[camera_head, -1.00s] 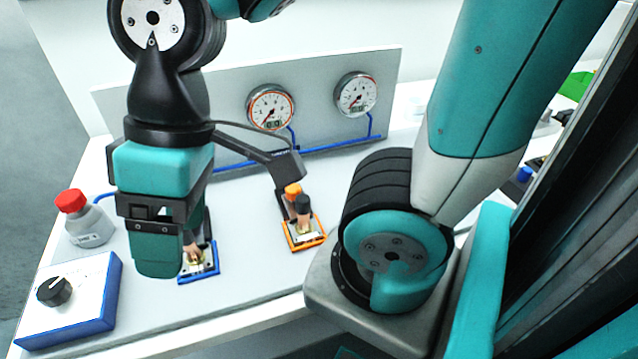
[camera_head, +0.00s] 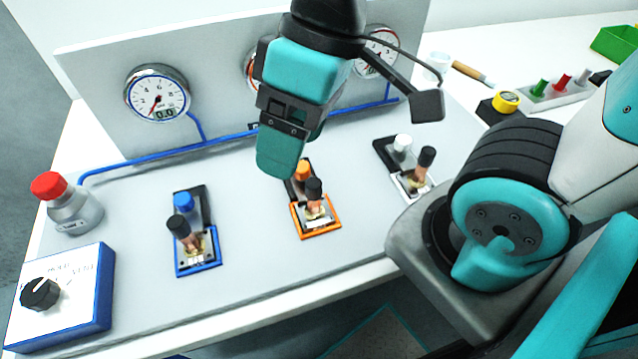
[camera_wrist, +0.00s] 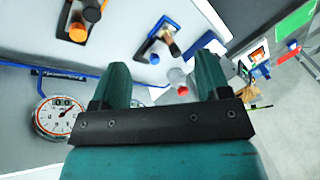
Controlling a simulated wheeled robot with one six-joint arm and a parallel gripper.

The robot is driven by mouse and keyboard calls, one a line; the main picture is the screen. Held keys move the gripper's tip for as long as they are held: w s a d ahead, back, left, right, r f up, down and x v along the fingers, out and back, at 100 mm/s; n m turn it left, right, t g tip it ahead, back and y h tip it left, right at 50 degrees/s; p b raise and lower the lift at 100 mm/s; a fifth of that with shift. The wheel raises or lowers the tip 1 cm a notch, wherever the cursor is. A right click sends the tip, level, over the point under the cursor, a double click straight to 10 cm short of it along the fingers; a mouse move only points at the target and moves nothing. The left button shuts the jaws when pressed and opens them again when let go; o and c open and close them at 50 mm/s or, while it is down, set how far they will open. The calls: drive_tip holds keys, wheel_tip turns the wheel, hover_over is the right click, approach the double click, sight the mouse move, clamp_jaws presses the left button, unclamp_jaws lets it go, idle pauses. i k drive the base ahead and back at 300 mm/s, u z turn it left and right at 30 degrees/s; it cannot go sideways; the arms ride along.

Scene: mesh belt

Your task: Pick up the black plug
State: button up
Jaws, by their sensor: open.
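A small rack (camera_head: 552,97) of coloured plugs stands at the far right in the head view. A small black piece (camera_head: 600,77) at its right end, close to my arm's outline, may be the black plug; its shape is unclear. My gripper (camera_head: 282,150) hangs above the panel, left of the orange-framed valve and far from the rack. In the wrist view my gripper (camera_wrist: 160,80) has its two fingers apart with nothing held between them. I make out no black plug in the wrist view.
Blue (camera_head: 197,262), orange (camera_head: 318,230) and white (camera_head: 410,190) valve fixtures with black-topped levers stand on the panel. Gauges (camera_head: 157,95) and a blue pipe line its back. A red-capped bottle (camera_head: 75,205) and knob box (camera_head: 62,300) are left; a yellow-topped button (camera_head: 506,101) is right.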

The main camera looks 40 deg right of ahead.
sight(314, 192)
drive_tip(key=z, duration=0.45)
drive_tip(key=k, duration=0.7)
drive_tip(key=z, duration=1.1)
drive_tip(key=i, duration=0.5)
